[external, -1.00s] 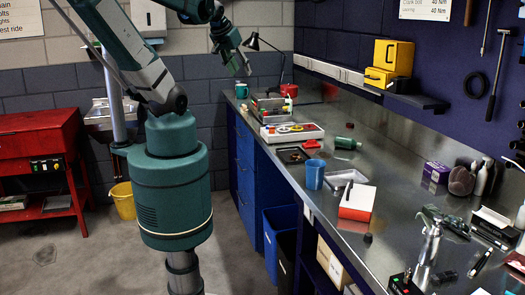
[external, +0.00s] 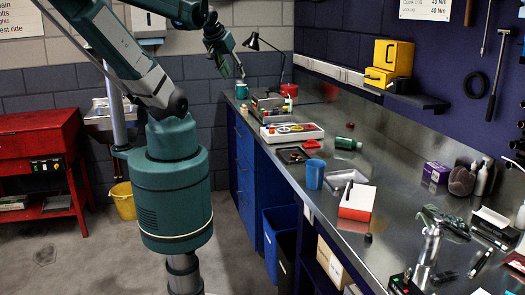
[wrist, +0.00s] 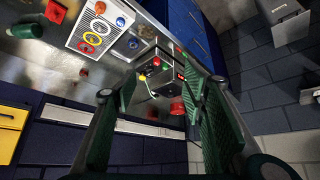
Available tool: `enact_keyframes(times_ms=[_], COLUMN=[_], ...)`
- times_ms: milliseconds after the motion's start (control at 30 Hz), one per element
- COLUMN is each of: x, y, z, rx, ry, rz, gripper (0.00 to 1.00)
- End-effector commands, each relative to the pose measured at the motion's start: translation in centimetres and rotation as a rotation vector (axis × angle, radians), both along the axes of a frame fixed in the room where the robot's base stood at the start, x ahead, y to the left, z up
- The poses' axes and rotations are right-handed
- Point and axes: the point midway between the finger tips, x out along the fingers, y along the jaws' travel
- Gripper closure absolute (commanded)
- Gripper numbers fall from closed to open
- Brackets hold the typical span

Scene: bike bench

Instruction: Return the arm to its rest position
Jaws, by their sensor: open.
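My arm rises from its green base column at the left of the external view and reaches over toward the far end of the bench. My gripper (external: 238,73) hangs in the air above the far left end of the metal bench (external: 345,225), apart from everything. In the wrist view, my gripper (wrist: 158,100) shows its two green fingers spread wide with nothing held between them. Beyond the fingers lie the bench top and a small box with red and yellow parts (wrist: 155,72).
A desk lamp (external: 268,46) stands close right of my gripper. Below are a green mug (external: 241,90), a red pot (external: 289,90) and a white tray with coloured rings (external: 291,132). A blue cup (external: 315,174) stands nearer. The floor left of the bench is mostly clear.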

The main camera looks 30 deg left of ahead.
Motion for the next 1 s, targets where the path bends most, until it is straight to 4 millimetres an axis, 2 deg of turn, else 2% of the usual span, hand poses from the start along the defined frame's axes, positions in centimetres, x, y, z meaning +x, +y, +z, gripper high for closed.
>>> enact_keyframes(times_ms=[33,300,500,700,1000], x=[0.0,0.0,0.0,0.0,0.0], y=[0.0,0.0,0.0,0.0,0.0], z=[-1.1,-5.1,-7.4,-8.2,-8.1], rx=[0.000,0.000,0.000,0.000,0.000], ry=[0.000,0.000,0.000,0.000,0.000], rz=[0.000,0.000,0.000,0.000,0.000], gripper=[0.58,0.58,0.58,0.58,0.58])
